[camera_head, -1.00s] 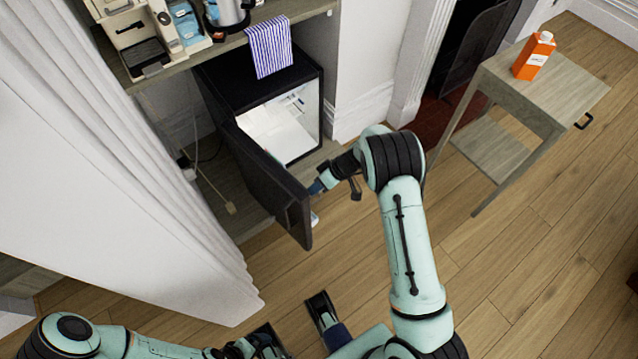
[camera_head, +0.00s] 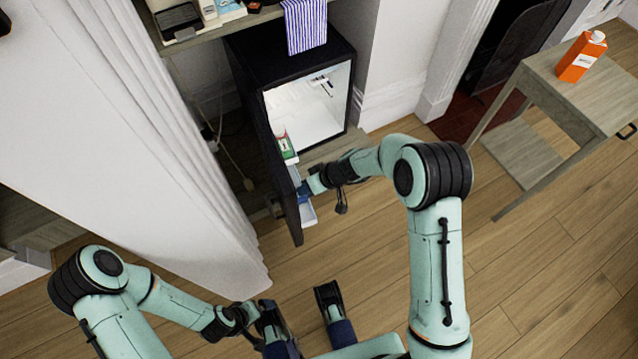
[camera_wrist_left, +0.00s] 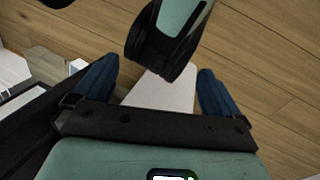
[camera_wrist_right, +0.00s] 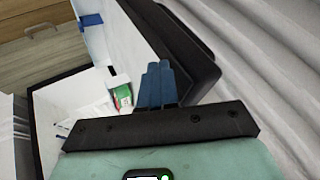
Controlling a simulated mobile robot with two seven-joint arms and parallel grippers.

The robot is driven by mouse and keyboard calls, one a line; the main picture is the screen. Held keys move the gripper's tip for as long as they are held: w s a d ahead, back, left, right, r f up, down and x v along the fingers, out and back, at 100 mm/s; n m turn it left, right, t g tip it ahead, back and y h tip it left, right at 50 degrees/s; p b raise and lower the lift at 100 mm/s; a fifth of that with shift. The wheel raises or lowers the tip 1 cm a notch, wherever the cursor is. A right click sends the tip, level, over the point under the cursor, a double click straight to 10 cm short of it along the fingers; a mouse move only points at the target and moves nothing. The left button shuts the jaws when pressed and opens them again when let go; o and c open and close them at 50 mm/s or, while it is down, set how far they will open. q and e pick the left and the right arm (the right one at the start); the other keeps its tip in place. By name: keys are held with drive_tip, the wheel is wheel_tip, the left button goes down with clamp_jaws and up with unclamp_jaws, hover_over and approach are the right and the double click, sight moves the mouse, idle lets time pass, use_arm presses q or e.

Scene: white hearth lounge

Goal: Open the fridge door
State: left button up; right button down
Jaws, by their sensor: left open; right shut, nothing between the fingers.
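The small black fridge (camera_head: 345,90) stands under the counter in the head view, its white inside showing. Its door (camera_head: 272,165) stands wide open, swung out to the left, with white shelves on its inner face. My right gripper (camera_head: 306,190) is at the inner face of the door near its free edge, shut and empty. In the right wrist view its blue fingertips (camera_wrist_right: 155,78) are together beside the dark door edge (camera_wrist_right: 185,45); contact is unclear. My left gripper (camera_head: 276,338) is low in front, away from the fridge. In the left wrist view its fingers (camera_wrist_left: 152,88) are apart and empty.
A red-and-green carton (camera_head: 286,147) sits in the door shelf. A white curtain (camera_head: 150,140) is left of the door. A wooden side table (camera_head: 535,85) with an orange carton (camera_head: 581,56) stands at right.

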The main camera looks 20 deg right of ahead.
drive_tip(key=shift+r, duration=0.1)
use_arm(q)
drive_tip(key=shift+g+h, duration=0.3)
drive_tip(key=shift+g, duration=0.3)
drive_tip(key=s+r, duration=0.1)
drive_tip(key=s+d+r+p, duration=0.1)
drive_tip(key=s+r+p, duration=0.1)
drive_tip(key=shift+s+d, duration=0.25)
drive_tip(key=shift+s, duration=0.05)
use_arm(e)
drive_tip(key=v, duration=1.3)
drive_tip(key=shift+r, duration=0.15)
